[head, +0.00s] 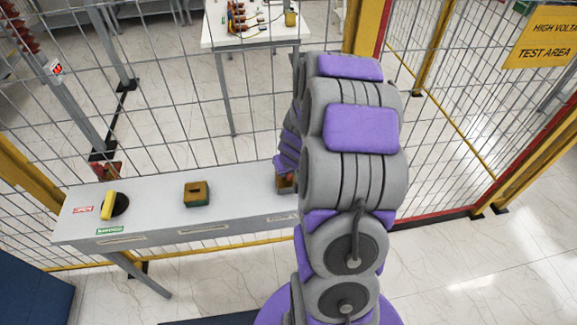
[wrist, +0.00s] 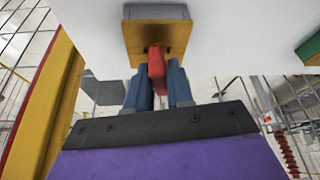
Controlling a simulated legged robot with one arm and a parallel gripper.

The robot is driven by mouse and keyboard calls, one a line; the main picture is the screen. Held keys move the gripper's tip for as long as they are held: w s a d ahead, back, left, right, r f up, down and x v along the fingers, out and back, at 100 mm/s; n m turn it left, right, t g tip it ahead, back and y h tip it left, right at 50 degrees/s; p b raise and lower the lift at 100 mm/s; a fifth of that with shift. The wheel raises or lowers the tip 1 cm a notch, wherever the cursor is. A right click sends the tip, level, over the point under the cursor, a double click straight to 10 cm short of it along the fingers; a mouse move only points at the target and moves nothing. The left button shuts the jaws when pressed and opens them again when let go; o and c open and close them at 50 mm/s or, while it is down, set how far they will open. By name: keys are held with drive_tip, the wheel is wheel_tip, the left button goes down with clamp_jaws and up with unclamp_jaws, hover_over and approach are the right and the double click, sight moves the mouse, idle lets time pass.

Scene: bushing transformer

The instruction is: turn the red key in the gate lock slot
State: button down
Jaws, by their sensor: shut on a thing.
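The red key (wrist: 157,72) stands between the two blue fingers of my gripper (wrist: 159,82) in the wrist view, and the gripper is shut on it. The key's far end meets the yellow-brown face of the lock box (wrist: 155,22), at a dark slot. How deep the key sits in the slot is hidden. In the head view the lock box (head: 285,186) shows only partly at the right end of the grey table, behind my arm. My gripper and the key are mostly hidden there.
The grey table (head: 150,215) also holds a second yellow-and-green slotted box (head: 196,194) and a yellow-handled switch (head: 107,206) with red and green labels. A wire mesh fence (head: 180,110) rises behind it. A yellow-and-red post (wrist: 45,100) stands left in the wrist view.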

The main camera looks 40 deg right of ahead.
drive_tip(key=shift+r+m+h+p, duration=0.1)
drive_tip(key=shift+m+h+p, duration=0.3)
drive_tip(key=shift+m+p, duration=0.75)
drive_tip(key=c, duration=0.9)
unclamp_jaws()
drive_tip(key=p+v, duration=0.1)
drive_tip(key=v, duration=1.6)
drive_tip(key=shift+w+r, duration=0.1)
drive_tip(key=shift+r, duration=0.1)
